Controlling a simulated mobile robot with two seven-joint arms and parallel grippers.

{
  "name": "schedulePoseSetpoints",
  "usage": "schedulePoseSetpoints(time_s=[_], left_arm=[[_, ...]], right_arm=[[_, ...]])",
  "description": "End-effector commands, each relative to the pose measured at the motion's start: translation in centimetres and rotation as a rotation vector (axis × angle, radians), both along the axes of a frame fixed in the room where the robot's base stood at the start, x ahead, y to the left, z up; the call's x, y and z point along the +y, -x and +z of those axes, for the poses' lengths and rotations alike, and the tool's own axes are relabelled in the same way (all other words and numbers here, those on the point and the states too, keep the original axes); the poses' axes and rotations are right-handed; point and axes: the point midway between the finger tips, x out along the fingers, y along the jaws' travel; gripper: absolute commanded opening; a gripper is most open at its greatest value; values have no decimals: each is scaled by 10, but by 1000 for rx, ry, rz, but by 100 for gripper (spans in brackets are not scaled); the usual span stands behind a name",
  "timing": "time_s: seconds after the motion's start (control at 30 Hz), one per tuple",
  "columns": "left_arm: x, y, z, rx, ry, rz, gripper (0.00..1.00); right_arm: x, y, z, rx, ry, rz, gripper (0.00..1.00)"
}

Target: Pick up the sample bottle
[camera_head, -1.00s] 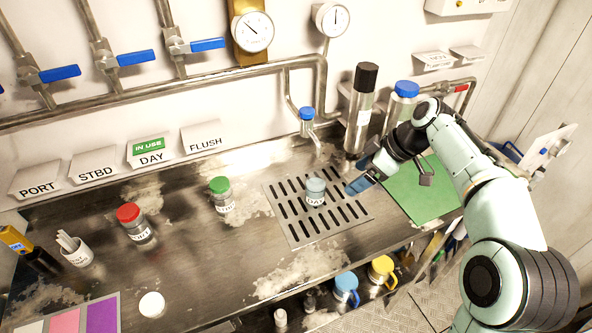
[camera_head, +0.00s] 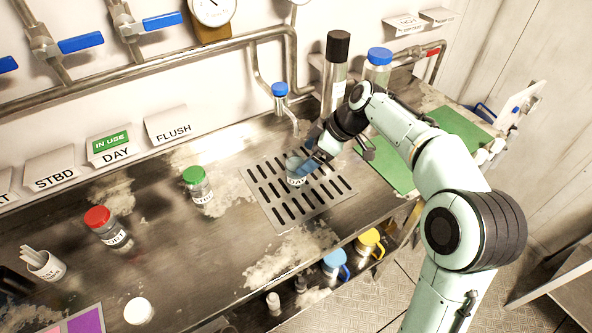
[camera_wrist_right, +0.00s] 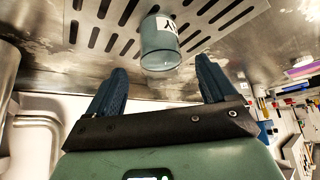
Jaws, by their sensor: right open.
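The sample bottle (camera_head: 295,171) is a small clear jar with a grey-blue tint and a white label. It stands on the slotted drain grate, partly covered by my right gripper (camera_head: 314,158) in the head view. The right gripper has its blue fingers apart and comes at the bottle from the right. In the right wrist view the bottle (camera_wrist_right: 160,45) shows just beyond and between the two open fingertips (camera_wrist_right: 161,78). Nothing is held. My left gripper is not in view.
The drain grate (camera_head: 279,211) lies below a blue-capped tap (camera_head: 281,92). A tall black-capped cylinder (camera_head: 336,65) and a blue-capped bottle (camera_head: 378,65) stand behind my arm. Green-lidded (camera_head: 197,183) and red-lidded (camera_head: 105,226) jars stand left. A green mat (camera_head: 456,130) lies right.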

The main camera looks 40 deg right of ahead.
Motion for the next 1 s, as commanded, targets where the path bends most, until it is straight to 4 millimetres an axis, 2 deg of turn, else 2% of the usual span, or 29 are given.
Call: schedulePoseSetpoints(time_s=[0.03, 0.2, 0.5, 0.57, 0.7, 0.73, 1.0], left_arm=[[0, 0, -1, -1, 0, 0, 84], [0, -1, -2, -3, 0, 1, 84], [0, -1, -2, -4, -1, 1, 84], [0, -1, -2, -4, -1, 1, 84], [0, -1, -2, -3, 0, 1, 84], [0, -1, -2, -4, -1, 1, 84], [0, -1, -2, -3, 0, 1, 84]], right_arm=[[5, -4, -9, 5, -3, 3, 85], [13, -14, -26, 3, -2, 3, 85], [14, -16, -30, 0, 0, 1, 85], [14, -16, -30, 0, 0, 1, 69], [14, -16, -30, 0, 0, 1, 23], [14, -16, -30, 0, 0, 1, 19], [14, -16, -29, -1, 0, 1, 19]])
